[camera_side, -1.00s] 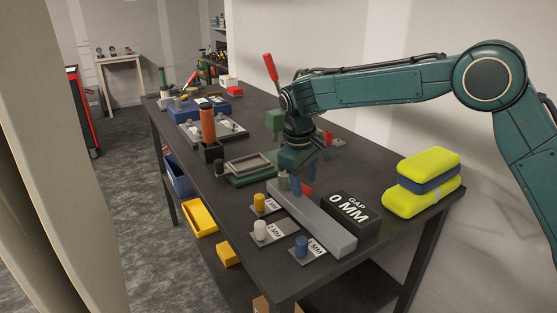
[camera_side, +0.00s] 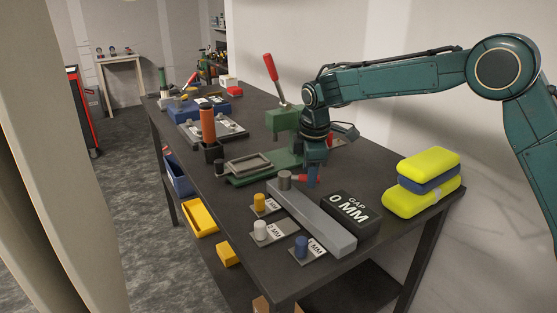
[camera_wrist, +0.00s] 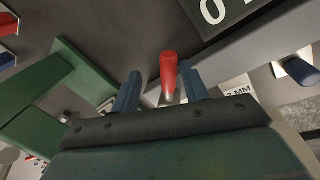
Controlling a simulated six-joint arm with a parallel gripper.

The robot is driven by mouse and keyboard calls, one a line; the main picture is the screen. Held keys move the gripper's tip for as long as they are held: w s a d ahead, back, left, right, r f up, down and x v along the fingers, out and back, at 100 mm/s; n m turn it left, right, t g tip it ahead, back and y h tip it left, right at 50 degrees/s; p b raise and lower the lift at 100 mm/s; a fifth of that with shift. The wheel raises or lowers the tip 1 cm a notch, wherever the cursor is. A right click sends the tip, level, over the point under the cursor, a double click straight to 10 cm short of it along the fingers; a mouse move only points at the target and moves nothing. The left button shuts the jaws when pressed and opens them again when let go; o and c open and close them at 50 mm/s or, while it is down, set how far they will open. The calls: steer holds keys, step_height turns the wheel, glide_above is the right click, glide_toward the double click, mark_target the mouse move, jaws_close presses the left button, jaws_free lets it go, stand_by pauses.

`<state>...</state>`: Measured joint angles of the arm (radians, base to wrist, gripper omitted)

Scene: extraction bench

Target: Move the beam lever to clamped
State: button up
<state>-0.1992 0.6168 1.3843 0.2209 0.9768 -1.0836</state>
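The beam lever is a short red handle (camera_side: 301,178) beside a grey round knob (camera_side: 285,180) at the far end of the long grey beam (camera_side: 325,224). In the wrist view the red handle (camera_wrist: 168,72) lies between my two blue fingers, with a visible gap on each side. My gripper (camera_side: 313,178) points down at the handle's right end in the side view. In the wrist view my gripper (camera_wrist: 160,85) is open. The fingers hide part of the handle in the side view.
A black "GAP 0 MM" block (camera_side: 350,211) stands right of the beam. Yellow (camera_side: 259,201), white (camera_side: 261,229) and blue (camera_side: 301,245) pegs stand on labelled plates to its left. A green press (camera_side: 283,120) with a raised red-handled lever (camera_side: 271,68) stands behind.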

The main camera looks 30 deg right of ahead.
steer(key=shift+w+d+n, duration=0.25)
steer(key=shift+w+n, duration=0.15)
steer(key=shift+n, duration=0.3)
step_height(320, 180, up, 14)
steer(key=s+a, duration=0.1)
steer(key=s, duration=0.2)
steer(key=s+d+r+m+t, duration=0.1)
steer(key=s+d+r+m, duration=0.1)
steer(key=s, duration=0.8)
steer(key=s+d+r+m+t, duration=0.1)
steer(key=s+d+m, duration=0.4)
steer(key=s, duration=0.6)
steer(key=shift+d+r+m, duration=0.3)
steer(key=shift+r+m, duration=0.25)
steer(key=shift+m, duration=0.05)
steer(key=shift+w, duration=0.25)
jaws_close()
steer(key=w+a+f+m, duration=0.2)
steer(key=w+f+m, duration=0.1)
steer(key=w, duration=0.5)
steer(key=w+a+f+m, duration=0.1)
steer(key=w+f+m, duration=0.2)
steer(key=w, duration=0.6)
steer(key=w+a+f+m, duration=0.2)
steer(key=w+m, duration=0.3)
steer(key=w, duration=0.3)
steer(key=shift+w+a+f+m+g+h, duration=0.3)
steer(key=shift+f+g+h, duration=0.1)
steer(key=shift+f, duration=0.35)
